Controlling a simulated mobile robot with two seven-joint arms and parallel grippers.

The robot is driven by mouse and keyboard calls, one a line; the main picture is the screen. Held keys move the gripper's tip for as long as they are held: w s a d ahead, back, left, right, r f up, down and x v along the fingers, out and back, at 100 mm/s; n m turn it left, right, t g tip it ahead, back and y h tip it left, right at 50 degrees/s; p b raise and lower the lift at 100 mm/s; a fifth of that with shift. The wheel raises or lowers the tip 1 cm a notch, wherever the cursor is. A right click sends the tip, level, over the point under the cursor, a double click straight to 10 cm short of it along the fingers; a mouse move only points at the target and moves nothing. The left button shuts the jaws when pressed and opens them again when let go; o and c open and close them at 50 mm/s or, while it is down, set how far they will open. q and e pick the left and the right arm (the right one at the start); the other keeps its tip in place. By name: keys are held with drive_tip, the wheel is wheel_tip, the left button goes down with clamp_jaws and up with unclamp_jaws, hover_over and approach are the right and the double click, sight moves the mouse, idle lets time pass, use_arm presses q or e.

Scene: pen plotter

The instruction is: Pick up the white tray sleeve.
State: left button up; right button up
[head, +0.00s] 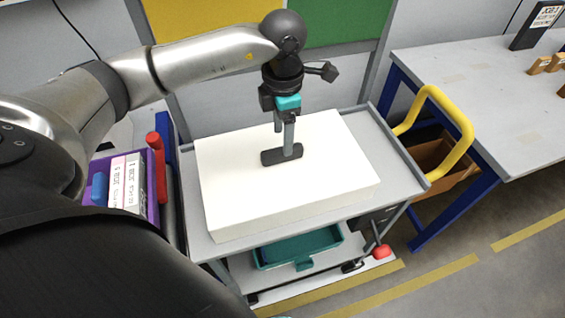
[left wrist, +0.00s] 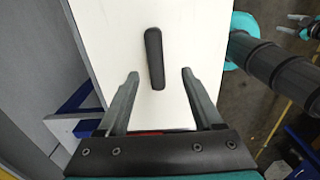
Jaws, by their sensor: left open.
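The white tray sleeve (head: 230,180) is a large flat white block with a dark bar handle (head: 281,155) on top. It lies on the top of a grey cart. My left gripper (head: 283,137) points down over the handle. In the left wrist view the left gripper (left wrist: 160,74) is open, with one finger on each side of the handle's line. The handle (left wrist: 154,58) lies between and a little beyond the fingertips, nearer the left finger. The sleeve (left wrist: 205,40) fills the middle of that view. I cannot tell whether a finger touches the handle.
The cart (head: 375,142) has a yellow rail (head: 463,125) at its right and a teal tray (head: 262,262) on its lower shelf. A purple bin (head: 152,208) with boxes stands at the left. A grey workbench (head: 450,75) stands at the right.

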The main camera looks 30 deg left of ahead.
sight(282, 164)
use_arm(q)
wheel_tip(282, 164, down, 2)
drive_tip(key=shift+a+f, duration=0.1)
drive_tip(key=f, duration=0.3)
drive_tip(key=shift+w+a+f, duration=0.15)
drive_tip(key=shift+w+f, duration=0.05)
drive_tip(key=shift+f, duration=0.25)
drive_tip(key=shift+c, duration=0.2)
use_arm(e)
drive_tip(key=shift+w, duration=0.85)
use_arm(q)
clamp_jaws()
